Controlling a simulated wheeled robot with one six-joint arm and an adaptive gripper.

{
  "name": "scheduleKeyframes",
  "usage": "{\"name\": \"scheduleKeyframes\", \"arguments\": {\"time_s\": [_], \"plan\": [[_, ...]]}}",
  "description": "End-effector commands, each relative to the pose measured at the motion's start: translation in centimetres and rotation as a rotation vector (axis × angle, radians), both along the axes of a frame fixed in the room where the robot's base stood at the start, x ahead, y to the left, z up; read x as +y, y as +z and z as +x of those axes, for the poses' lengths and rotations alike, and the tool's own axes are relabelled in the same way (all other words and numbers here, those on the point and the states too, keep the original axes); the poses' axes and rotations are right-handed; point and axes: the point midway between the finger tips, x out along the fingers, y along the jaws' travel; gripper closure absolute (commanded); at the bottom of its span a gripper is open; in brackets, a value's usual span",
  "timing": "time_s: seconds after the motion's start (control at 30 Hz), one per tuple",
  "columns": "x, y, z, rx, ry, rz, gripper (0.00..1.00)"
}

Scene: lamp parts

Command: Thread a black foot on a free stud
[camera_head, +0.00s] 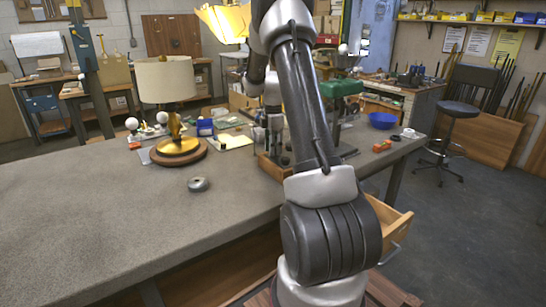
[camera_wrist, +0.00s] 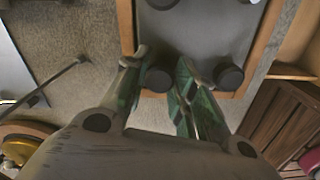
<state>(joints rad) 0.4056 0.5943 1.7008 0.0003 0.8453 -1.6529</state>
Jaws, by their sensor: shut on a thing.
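In the wrist view, my gripper (camera_wrist: 163,68) is shut on a black foot (camera_wrist: 158,79), which sits between its green-grey fingers. The foot is at the near edge of a grey panel in a wooden frame (camera_wrist: 125,22). A second black foot (camera_wrist: 229,77) is just right of the right finger, near the panel's corner. Two more dark round feet show at the top edge of the panel, one at left (camera_wrist: 160,3) and one at right. I cannot tell whether the held foot touches a stud; no bare stud shows clearly.
A lamp with a cream shade (camera_head: 166,80) stands on a round wooden base on the grey workbench (camera_head: 90,215). A grey disc (camera_head: 198,184) lies before it. An open drawer (camera_head: 392,224) juts out at right. A blue bowl (camera_head: 383,120) stands behind. The bench's left is clear.

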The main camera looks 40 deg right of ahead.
Motion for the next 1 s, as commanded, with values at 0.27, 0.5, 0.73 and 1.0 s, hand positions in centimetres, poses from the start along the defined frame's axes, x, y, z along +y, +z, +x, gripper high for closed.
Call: {"name": "scheduleKeyframes", "arguments": {"time_s": [0.27,0.5,0.73,1.0], "plan": [[0.0,-0.2,-0.01,0.0,0.0,0.0,0.86],[0.03,-0.26,-0.02,0.001,0.0,0.0,1.0],[0.06,-0.43,-0.05,0.003,0.0,0.002,1.0],[0.1,-0.66,-0.11,0.004,0.0,0.003,1.0]]}}
